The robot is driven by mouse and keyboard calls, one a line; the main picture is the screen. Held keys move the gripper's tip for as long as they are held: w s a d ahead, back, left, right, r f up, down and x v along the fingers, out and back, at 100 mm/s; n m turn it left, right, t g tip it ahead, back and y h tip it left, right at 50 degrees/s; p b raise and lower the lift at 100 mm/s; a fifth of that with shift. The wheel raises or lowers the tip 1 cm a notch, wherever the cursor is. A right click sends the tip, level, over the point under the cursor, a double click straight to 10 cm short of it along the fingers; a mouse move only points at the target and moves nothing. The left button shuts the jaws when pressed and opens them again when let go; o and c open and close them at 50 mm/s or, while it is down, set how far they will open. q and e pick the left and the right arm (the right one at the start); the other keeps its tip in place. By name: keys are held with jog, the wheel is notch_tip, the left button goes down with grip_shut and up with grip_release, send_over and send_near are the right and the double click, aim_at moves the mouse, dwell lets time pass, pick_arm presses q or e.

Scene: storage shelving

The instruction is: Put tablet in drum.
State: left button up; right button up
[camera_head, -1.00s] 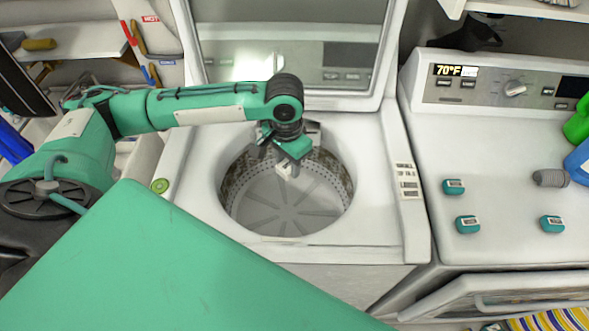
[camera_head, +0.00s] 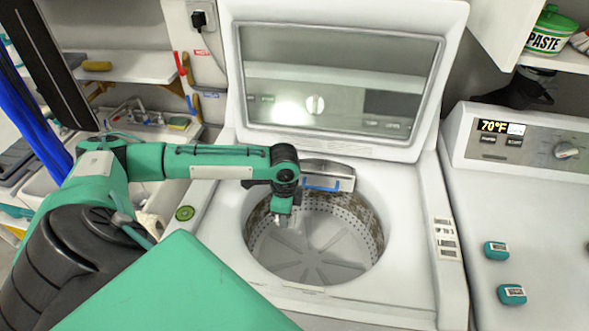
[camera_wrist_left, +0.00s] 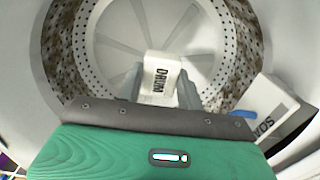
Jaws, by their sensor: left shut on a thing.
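My left gripper (camera_head: 283,218) points down over the left part of the open washer drum (camera_head: 330,262). It is shut on the tablet (camera_wrist_left: 160,78), a small white block with black letters reading "DRUM" in the left wrist view. Both fingers (camera_wrist_left: 159,92) press its sides. In the head view the tablet is small and mostly hidden by the gripper. The drum is a round metal tub with a perforated wall and a ribbed floor; its wall (camera_wrist_left: 88,70) also shows in the wrist view. The visible drum floor is bare. My right gripper is not in view.
The washer lid (camera_head: 335,80) stands open behind the drum. A white dispenser with a blue edge (camera_head: 327,184) sits at the drum's back rim, close to my gripper. A second machine with teal labelled items (camera_head: 496,250) stands on the right. A sink (camera_head: 140,125) is on the left.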

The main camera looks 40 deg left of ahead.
pick_arm(q)
notch_tip(320, 180, down, 15)
jog(key=shift+f+p, duration=0.1)
jog(key=shift+p, duration=0.5)
jog(key=shift+f, duration=0.2)
jog(key=shift+f, duration=0.6)
jog(key=o, duration=0.9)
jog(key=shift+o, duration=0.2)
jog(key=shift+r, duration=0.35)
notch_tip(320, 180, up, 13)
jog(key=b, duration=0.1)
jog(key=shift+f+b, duration=0.2)
jog(key=shift+b, duration=0.1)
